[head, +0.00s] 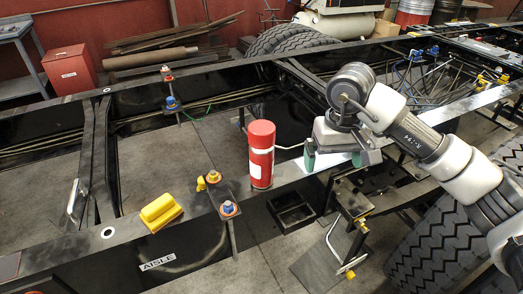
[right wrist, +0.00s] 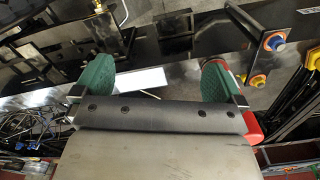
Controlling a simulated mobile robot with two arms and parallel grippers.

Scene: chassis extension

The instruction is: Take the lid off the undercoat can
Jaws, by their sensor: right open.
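The undercoat can (head: 261,169) is a red cylinder with a white band and label, standing upright on the black chassis rail. Its red lid (head: 261,132) sits on top. My right gripper (head: 333,159) is open, with green finger pads, just to the right of the can in the head view and apart from the lid. In the right wrist view the gripper (right wrist: 158,80) is open with nothing between its fingers. A red part of the can (right wrist: 252,128) shows there beside the right finger, mostly hidden by the gripper. My left gripper is not in view.
A yellow block (head: 160,212) and a bracket with blue and orange bolts (head: 229,208) stand on the rail left of the can. A white sheet (head: 325,160) lies under my right gripper. Large tyres (head: 437,245) stand at lower right. Open gaps lie between the rails.

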